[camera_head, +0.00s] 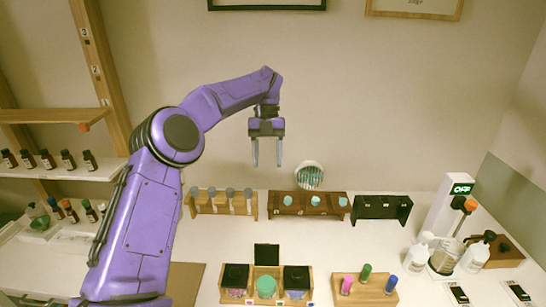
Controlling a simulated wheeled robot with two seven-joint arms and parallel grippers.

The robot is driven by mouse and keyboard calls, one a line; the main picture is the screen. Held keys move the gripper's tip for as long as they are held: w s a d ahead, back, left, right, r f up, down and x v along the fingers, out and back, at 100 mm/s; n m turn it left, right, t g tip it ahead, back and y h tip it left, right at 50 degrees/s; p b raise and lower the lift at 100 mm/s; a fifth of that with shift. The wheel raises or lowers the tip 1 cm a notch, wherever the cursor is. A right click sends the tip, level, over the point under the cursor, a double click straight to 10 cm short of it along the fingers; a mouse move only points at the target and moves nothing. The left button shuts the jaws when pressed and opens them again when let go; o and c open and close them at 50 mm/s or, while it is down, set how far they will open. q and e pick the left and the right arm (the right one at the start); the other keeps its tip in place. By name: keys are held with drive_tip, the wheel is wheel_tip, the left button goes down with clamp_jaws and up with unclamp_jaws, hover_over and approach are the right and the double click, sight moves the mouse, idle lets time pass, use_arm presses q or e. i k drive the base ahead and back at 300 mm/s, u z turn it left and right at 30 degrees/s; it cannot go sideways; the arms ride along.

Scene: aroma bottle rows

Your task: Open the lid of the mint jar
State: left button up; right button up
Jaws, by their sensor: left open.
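A wooden holder (250,301) at the front middle of the table carries three jars. The middle jar (266,286) shows mint-green contents, and a black square lid (267,256) stands upright behind it, so it appears open. The left jar (235,277) and the right jar (297,279) have dark lids lying flat on top. Labels on the holder are too small to read. My left gripper (267,158) points down with its two fingers apart and empty. It is high above the back of the table, well clear of the jars. My right gripper is out of view.
Wooden racks (221,205) (309,206) and a black rack (382,207) stand along the back. A block with coloured pegs (366,284) is right of the jars. A scale device (451,210) and white bottles (477,252) are at the right. The table between racks and jars is clear.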

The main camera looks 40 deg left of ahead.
sight(266, 254)
drive_tip(key=k, duration=1.5)
